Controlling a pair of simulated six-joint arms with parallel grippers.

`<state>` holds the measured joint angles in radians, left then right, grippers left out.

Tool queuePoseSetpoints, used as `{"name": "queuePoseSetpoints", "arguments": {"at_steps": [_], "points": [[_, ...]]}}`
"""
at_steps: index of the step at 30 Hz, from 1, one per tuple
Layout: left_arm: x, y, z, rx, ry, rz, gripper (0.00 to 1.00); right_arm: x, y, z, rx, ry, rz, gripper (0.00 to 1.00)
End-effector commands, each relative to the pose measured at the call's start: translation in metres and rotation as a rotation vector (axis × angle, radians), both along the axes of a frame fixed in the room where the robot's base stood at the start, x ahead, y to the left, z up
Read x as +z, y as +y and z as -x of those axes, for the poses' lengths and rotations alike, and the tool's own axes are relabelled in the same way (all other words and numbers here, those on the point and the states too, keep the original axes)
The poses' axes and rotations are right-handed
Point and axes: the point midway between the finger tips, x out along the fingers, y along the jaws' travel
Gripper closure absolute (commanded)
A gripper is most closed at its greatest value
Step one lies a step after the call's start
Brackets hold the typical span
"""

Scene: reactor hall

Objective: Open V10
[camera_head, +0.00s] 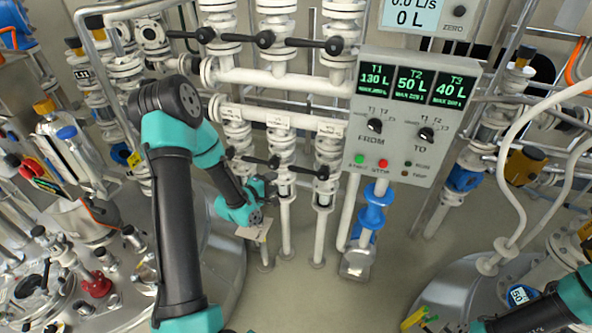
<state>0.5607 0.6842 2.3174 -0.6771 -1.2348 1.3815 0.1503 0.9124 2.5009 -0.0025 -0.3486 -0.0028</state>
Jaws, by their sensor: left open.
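I cannot read a V10 label on any valve. The upper row has three black lever handles, left (204,35), middle (264,40) and right (333,46), all lying roughly level across white pipes. Below is a second row of black levers, such as the right one (322,172) and the middle one (271,162), with small white tags (277,121) above. My left gripper (268,187) is open, close beneath the lower-row levers, with no lever visibly held. My forearm hides part of the lower left valve.
A grey control panel (391,160) with T1, T2 and T3 readouts, two knobs and green and red buttons stands right of the valves. A blue fitting (371,217) is below it. Vessels and piping crowd both sides. Open floor (310,295) lies in the lower middle.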

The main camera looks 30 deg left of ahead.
Motion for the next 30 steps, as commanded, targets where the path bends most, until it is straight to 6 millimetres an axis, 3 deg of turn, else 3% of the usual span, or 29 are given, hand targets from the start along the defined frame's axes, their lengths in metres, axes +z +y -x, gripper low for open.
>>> {"name": "queuePoseSetpoints", "arguments": {"at_steps": [18,24,30], "points": [[-0.019,-0.018,-0.102,-0.001,0.000,0.000,0.51,0.000,0.000,0.000,0.000,0.000,0.000,1.00],[-0.023,-0.021,-0.124,0.000,0.000,0.001,0.51,0.000,0.000,0.000,0.000,0.000,0.000,1.00],[-0.024,-0.022,-0.129,0.000,0.000,0.001,0.51,0.000,0.000,0.000,0.000,0.000,0.000,1.00]]}}
